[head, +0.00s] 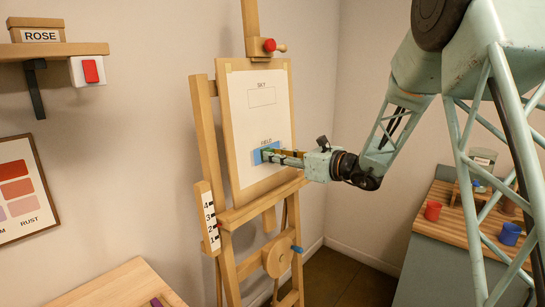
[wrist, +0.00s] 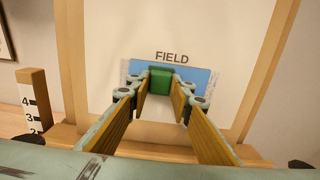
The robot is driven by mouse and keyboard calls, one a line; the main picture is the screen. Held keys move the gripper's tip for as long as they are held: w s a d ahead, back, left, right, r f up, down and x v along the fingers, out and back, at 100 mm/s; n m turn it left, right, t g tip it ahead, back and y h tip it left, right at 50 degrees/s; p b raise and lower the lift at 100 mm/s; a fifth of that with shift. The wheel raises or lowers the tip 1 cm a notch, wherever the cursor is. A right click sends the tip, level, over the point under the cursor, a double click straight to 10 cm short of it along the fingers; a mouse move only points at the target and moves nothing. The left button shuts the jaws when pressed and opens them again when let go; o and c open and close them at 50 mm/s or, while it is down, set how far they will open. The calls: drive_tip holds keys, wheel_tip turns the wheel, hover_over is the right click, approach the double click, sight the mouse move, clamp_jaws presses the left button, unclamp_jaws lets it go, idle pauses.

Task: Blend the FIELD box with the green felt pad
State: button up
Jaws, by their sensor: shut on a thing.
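The FIELD box (head: 259,156) is low on the white sheet of the easel and is filled with blue; it also shows in the wrist view (wrist: 201,79). In the wrist view its left end looks greyish and uneven. My gripper (head: 272,155) is in front of the box. In the wrist view my gripper (wrist: 161,88) is shut on the green felt pad (wrist: 161,80), held between the fingertips. The pad overlaps the middle of the box; I cannot tell whether it touches the sheet. The SKY box (head: 262,97) higher on the sheet is an empty outline.
The wooden easel (head: 204,132) has a numbered scale (head: 209,216) at its left and a crank wheel (head: 278,259) below. A counter at right holds a red cup (head: 432,211) and a blue cup (head: 509,234). A shelf (head: 60,50) is on the left wall.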

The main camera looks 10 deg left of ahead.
drive_tip(key=shift+w+d, duration=0.15)
idle(0.4)
drive_tip(key=shift+w+d+p, duration=0.15)
drive_tip(key=shift+w+d, duration=0.15)
drive_tip(key=shift+w, duration=0.25)
drive_tip(key=shift+w+d+p, duration=0.15)
drive_tip(key=shift+w+d, duration=0.15)
drive_tip(key=shift+w, duration=0.25)
drive_tip(key=shift+w, duration=0.1)
drive_tip(key=shift+w+d+p, duration=0.3)
drive_tip(key=shift+w+d, duration=0.45)
drive_tip(key=shift+w, duration=0.3)
drive_tip(key=shift+w+d, duration=0.1)
drive_tip(key=shift+w+d+p, duration=0.2)
drive_tip(key=shift+w+d, duration=0.1)
drive_tip(key=shift+w, duration=0.25)
drive_tip(key=shift+w+d+p, duration=0.15)
drive_tip(key=shift+w+d, duration=0.1)
drive_tip(key=shift+w, duration=0.25)
drive_tip(key=shift+d, duration=0.15)
drive_tip(key=v, duration=0.6)
drive_tip(key=shift+s+d+b, duration=0.2)
drive_tip(key=shift+d+b, duration=0.15)
drive_tip(key=shift+b, duration=0.1)
